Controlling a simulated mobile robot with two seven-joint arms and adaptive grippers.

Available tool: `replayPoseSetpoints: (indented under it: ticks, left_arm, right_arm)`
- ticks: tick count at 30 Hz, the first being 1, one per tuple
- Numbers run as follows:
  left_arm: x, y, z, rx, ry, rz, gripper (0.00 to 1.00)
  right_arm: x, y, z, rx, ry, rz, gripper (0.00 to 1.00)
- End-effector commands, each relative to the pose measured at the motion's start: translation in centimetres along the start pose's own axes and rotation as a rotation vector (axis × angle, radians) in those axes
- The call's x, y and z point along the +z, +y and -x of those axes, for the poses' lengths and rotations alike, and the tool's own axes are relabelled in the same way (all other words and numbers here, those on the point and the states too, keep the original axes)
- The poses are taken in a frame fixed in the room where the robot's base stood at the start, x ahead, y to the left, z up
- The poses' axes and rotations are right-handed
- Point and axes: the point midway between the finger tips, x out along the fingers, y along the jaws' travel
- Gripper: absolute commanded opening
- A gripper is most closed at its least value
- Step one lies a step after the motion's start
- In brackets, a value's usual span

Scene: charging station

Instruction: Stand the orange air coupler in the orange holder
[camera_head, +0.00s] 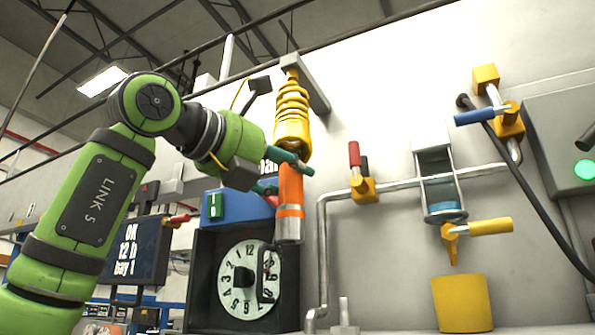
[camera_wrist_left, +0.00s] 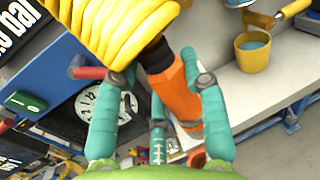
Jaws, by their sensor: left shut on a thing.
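The orange air coupler (camera_head: 290,185) hangs nearly upright below the yellow coiled hose (camera_head: 292,110), with its silver end pointing down. My left gripper (camera_head: 286,177) is shut on its upper part. I cannot clearly make out the orange holder in either view. My right gripper is not in view.
A black box with a clock dial (camera_head: 245,280) stands behind and below the coupler. A grey pipe (camera_head: 323,245) with a red-handled valve (camera_head: 362,188) runs along the wall to the right. A yellow cup (camera_head: 462,303) stands further right, below a yellow-handled tap (camera_head: 490,227).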

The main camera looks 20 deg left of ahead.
Motion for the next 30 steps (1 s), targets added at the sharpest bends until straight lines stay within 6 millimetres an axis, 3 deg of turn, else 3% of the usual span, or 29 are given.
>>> replayPoseSetpoints:
  ticks: [15,30]
  left_arm:
    - [0.1,2.3,1.8,-0.001,-0.003,-0.001,0.03]
    - [-0.3,2.4,1.8,0.000,-0.002,-0.001,0.03]
  right_arm:
    - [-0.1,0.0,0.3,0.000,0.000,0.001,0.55]
    - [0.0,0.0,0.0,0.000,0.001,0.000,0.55]
